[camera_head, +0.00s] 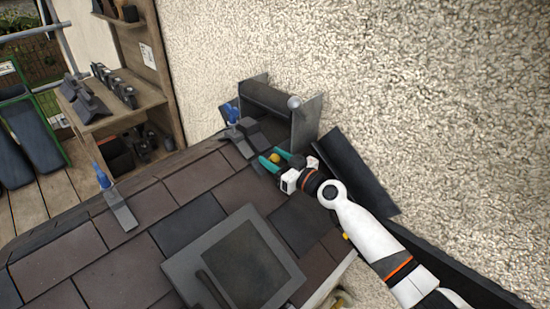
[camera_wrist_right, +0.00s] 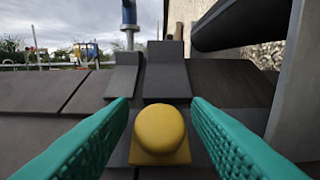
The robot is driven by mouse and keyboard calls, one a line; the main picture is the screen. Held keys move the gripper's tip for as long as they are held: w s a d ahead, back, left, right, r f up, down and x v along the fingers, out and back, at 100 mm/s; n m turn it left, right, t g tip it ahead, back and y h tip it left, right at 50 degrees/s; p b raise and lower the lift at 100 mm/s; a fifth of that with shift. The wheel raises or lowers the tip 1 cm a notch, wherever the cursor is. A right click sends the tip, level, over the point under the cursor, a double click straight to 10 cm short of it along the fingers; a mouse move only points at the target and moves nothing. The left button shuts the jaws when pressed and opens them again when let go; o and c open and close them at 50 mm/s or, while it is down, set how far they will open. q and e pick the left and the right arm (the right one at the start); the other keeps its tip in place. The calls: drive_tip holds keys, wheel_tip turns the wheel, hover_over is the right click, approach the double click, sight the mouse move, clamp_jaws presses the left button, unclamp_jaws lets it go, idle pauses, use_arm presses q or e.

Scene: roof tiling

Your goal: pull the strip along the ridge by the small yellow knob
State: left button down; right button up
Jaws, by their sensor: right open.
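The small yellow knob (camera_head: 275,158) sits low on the roof near the wall, in front of the grey ridge pieces. In the right wrist view the yellow knob (camera_wrist_right: 160,130) is large, with a rounded top on a square yellow base. My right gripper (camera_head: 272,160) is open, its two green fingers on either side of the knob; it also shows in the right wrist view (camera_wrist_right: 160,128). I cannot tell whether the fingers touch the knob. The strip by the knob is hard to make out. A dark roll (camera_head: 268,98) is held between grey plates at the wall. My left gripper is not seen.
Dark tiles (camera_head: 150,203) cover the roof. A grey framed panel (camera_head: 235,262) lies in the front middle. A blue-handled tool (camera_head: 115,205) lies at the left, another blue handle (camera_head: 231,113) stands near the ridge pieces (camera_head: 250,135). A rough wall (camera_head: 400,90) closes the right side.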

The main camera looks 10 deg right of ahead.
clamp_jaws()
drive_tip(key=s+a+p, duration=0.2)
drive_tip(key=a, duration=0.1)
drive_tip(key=shift+s+a+r+p, duration=0.1)
drive_tip(key=shift+s+a+p, duration=0.15)
drive_tip(key=shift+a+p, duration=0.05)
drive_tip(key=shift+s+a, duration=0.1)
drive_tip(key=shift+a, duration=0.1)
unclamp_jaws()
